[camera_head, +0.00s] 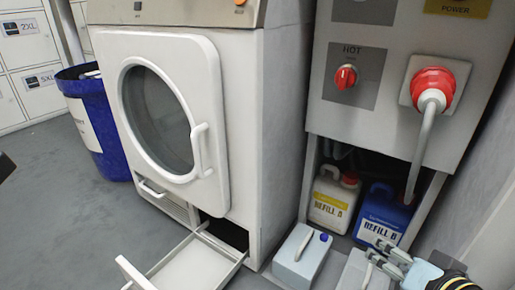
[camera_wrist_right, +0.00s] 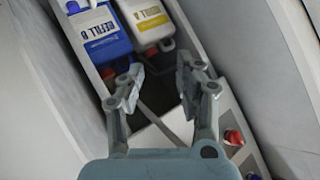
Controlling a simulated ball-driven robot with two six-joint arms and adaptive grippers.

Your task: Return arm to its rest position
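My right gripper (camera_head: 384,258) is at the lower right of the head view, in front of the open bay under the wall panel. In the right wrist view my right gripper (camera_wrist_right: 160,82) has its two fingers spread apart with nothing between them. The blue REFILL B canister (camera_head: 384,215) stands in the bay just beyond the gripper, apart from it as far as I can tell. It also shows in the wrist view (camera_wrist_right: 101,32). My left gripper cannot be made out; only a small dark shape shows at the left edge of the head view.
A white REFILL A canister (camera_head: 332,198) stands beside REFILL B. Pale containers (camera_head: 301,256) stand on the floor in front. The dryer (camera_head: 245,130) has its lower drawer (camera_head: 190,268) pulled out. A red plug with cable (camera_head: 432,88) hangs above the bay. A blue bin (camera_head: 97,125) stands left.

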